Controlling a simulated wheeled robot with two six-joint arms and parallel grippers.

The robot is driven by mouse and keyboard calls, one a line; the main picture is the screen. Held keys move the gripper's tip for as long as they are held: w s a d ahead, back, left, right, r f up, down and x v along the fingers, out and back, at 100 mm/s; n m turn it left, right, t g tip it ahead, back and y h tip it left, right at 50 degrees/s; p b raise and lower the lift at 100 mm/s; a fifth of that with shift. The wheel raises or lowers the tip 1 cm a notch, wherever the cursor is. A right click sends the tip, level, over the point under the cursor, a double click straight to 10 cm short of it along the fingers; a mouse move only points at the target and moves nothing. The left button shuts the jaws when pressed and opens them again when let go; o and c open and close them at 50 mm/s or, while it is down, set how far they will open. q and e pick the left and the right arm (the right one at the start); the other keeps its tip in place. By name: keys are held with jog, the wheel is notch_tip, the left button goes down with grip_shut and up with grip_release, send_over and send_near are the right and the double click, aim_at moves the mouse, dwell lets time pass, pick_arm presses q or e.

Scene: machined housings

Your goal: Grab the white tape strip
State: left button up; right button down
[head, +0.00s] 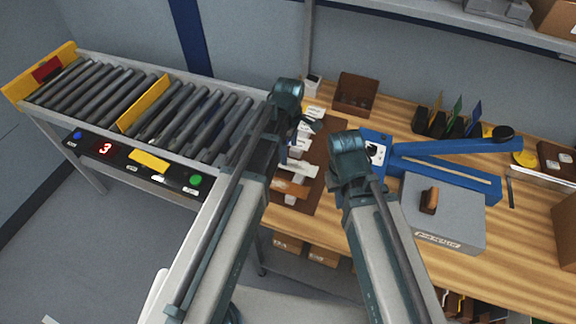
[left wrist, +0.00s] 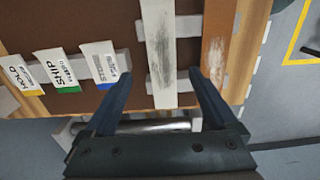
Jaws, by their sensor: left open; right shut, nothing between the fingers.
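The white tape strip (left wrist: 160,50), smudged dark grey along its middle, lies across a brown board in the left wrist view. It also shows in the head view (head: 301,168), partly hidden by my left arm. My left gripper (left wrist: 160,77) is open, with one finger on each side of the strip's near end. I cannot tell how high the fingers are above the board. In the head view my left gripper is mostly hidden behind its own arm. My right arm shows in the head view, but its fingers are hidden.
A brown strip (left wrist: 217,50) lies close beside the right finger. Labels marked HOLD (left wrist: 17,73), SHIP (left wrist: 56,68) and another (left wrist: 100,63) lie left of the left finger. A roller conveyor (head: 150,105) stands left; a blue device (head: 450,147) and grey box (head: 443,215) stand right.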

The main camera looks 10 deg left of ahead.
pick_arm(q)
notch_tip(320, 180, down, 5)
jog(key=b, duration=0.4)
jog(key=shift+s+a+b, duration=0.15)
jog(key=shift+b, duration=0.15)
pick_arm(e)
notch_tip(320, 180, down, 5)
jog(key=shift+r, duration=0.1)
pick_arm(q)
jog(key=c, duration=1.4)
jog(key=shift+r, duration=0.1)
pick_arm(e)
jog(key=shift+r, duration=0.1)
